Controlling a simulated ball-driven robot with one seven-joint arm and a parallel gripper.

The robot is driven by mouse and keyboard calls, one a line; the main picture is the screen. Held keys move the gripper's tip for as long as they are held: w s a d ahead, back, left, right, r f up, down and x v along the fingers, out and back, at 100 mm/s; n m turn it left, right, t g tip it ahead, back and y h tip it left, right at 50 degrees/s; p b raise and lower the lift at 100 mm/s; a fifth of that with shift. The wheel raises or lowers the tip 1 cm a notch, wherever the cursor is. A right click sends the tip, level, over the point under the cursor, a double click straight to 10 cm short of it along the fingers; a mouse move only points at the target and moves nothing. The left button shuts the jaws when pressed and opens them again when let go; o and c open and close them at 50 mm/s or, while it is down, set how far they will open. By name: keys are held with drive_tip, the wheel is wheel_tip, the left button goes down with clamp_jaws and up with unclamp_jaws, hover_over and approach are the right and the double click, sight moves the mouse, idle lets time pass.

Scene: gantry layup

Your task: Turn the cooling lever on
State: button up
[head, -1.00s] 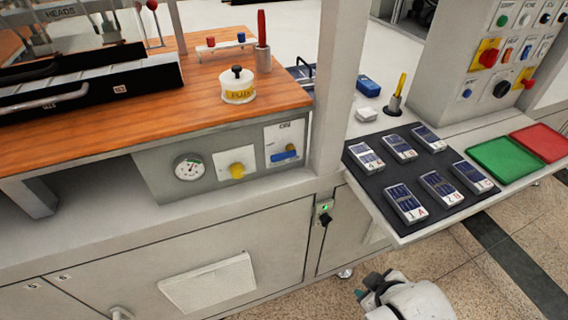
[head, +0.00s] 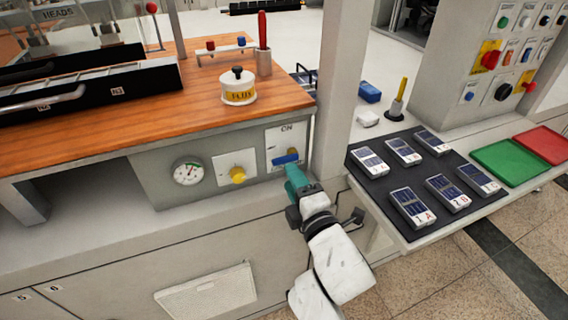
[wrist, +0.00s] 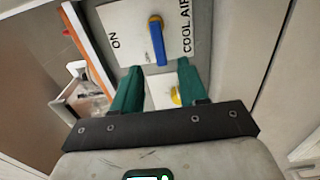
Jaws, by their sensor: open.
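The cooling lever (head: 286,159) is a blue handle on a white plate marked ON at its top, on the grey front panel under the wooden top. In the wrist view the blue lever (wrist: 157,42) hangs from a yellow pivot, and the plate (wrist: 124,24) reads ON and COOL AIR. My gripper (head: 291,172) is just below and in front of the lever. In the wrist view my gripper (wrist: 155,76) has its two green fingers apart, with the lever's free end just beyond the tips, between them. I cannot tell whether they touch it.
A yellow knob (head: 237,175) and a round gauge (head: 188,171) are left of the lever on the same panel. A grey post (head: 338,90) stands close on the right. A dark mat (head: 432,218) with several labelled devices lies further right.

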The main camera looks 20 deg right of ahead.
sight(282, 162)
drive_tip(key=w, duration=0.6)
drive_tip(key=shift+s, duration=0.1)
clamp_jaws()
idle(0.3)
